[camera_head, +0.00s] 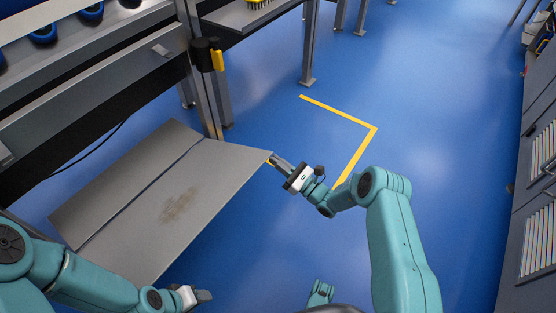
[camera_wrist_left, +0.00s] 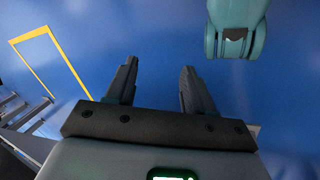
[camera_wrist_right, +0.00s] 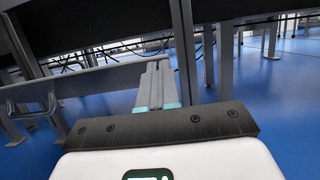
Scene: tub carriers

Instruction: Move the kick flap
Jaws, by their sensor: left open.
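The kick flap (camera_head: 213,172) is a wide grey metal panel with a brown scuff, low in front of the workbench at left in the head view. A narrower grey panel lies along its far left side, past a dark seam. My right gripper (camera_head: 274,161) is at the flap's right corner. In the right wrist view its fingers (camera_wrist_right: 158,68) are close together at the end of the grey panel edge, apparently gripping it; the contact is partly hidden. My left gripper (camera_head: 203,296) is near the flap's front edge, empty, its fingers apart in the left wrist view (camera_wrist_left: 159,70).
The grey workbench (camera_head: 95,85) with blue round items stands above the flap. A post with a black and yellow fitting (camera_head: 217,60) rises behind it. A yellow floor line (camera_head: 340,118) marks the open blue floor (camera_head: 450,150). Grey cabinets (camera_head: 535,200) line the right.

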